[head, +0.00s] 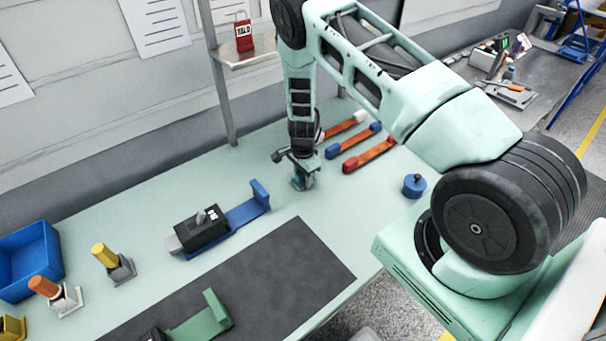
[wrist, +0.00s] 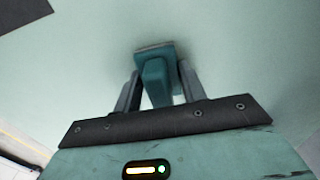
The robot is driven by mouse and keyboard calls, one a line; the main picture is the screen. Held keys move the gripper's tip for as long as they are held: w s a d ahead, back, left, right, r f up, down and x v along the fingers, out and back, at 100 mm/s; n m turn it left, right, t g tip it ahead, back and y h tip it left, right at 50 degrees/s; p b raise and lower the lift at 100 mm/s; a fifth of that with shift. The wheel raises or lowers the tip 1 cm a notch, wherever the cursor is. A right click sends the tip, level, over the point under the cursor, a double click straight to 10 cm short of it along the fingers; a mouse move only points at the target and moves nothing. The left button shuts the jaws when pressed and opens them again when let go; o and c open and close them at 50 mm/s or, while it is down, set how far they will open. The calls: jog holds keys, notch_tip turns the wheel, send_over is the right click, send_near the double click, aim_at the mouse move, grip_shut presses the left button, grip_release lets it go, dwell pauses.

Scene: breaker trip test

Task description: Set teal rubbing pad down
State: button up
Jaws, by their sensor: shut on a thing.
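The teal rubbing pad (wrist: 156,82) is between the two fingers of my gripper (wrist: 157,92) in the wrist view. The fingers are shut on its upright grip, and its wider base shows beyond them. In the head view the pad (head: 301,180) is under my gripper (head: 300,168), at or just above the pale green bench top (head: 330,210). I cannot tell whether its base touches the bench.
A blue knobbed weight (head: 414,186) stands further right. A black breaker on a blue holder (head: 205,226) and a dark mat (head: 240,285) are to the left. Bench around the pad is clear.

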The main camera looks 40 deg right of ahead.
jog(key=shift+f, duration=0.15)
jog(key=o, duration=1.1)
